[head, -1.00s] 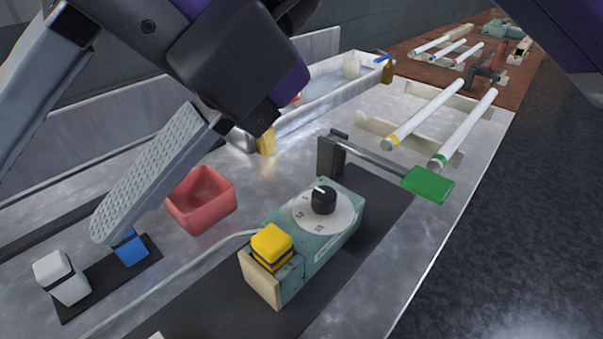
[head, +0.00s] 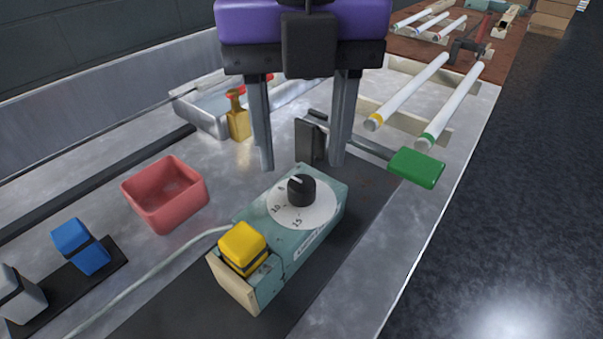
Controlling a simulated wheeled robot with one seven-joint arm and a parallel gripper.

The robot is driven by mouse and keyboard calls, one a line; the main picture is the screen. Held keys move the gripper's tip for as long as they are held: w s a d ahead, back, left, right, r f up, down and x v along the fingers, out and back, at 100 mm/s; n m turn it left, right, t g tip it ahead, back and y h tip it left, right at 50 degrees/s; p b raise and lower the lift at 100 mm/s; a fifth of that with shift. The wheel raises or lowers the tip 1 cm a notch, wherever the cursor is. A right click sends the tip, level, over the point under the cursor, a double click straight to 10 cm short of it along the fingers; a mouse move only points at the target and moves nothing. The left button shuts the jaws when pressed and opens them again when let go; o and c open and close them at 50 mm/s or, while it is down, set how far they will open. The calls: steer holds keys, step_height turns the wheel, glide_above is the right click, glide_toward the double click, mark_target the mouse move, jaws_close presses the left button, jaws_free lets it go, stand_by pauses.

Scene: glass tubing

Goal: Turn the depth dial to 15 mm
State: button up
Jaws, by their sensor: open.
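The depth dial is a black knob (head: 301,189) with a white pointer line, on a round white scale plate (head: 310,217). Marks 5, 10 and 15 show on the plate. The pointer faces the upper left, near the 5. The plate sits on top of a teal box (head: 284,246) with a yellow button block (head: 243,246) at its near end. My gripper (head: 302,168) is open and empty, pointing down. In the picture its two fingers stand above and to either side of the knob, apart from it.
A metal rod with a green paddle (head: 416,168) reaches right from a dark post (head: 309,141) just behind the box. A red bin (head: 166,193) and a blue block (head: 80,246) are at left. Glass tubes (head: 408,91) lie on supports at back right. A cable crosses the front.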

mark_target(302, 183)
steer(key=shift+f+b, duration=0.35)
steer(key=shift+f, duration=1.95)
jaws_close()
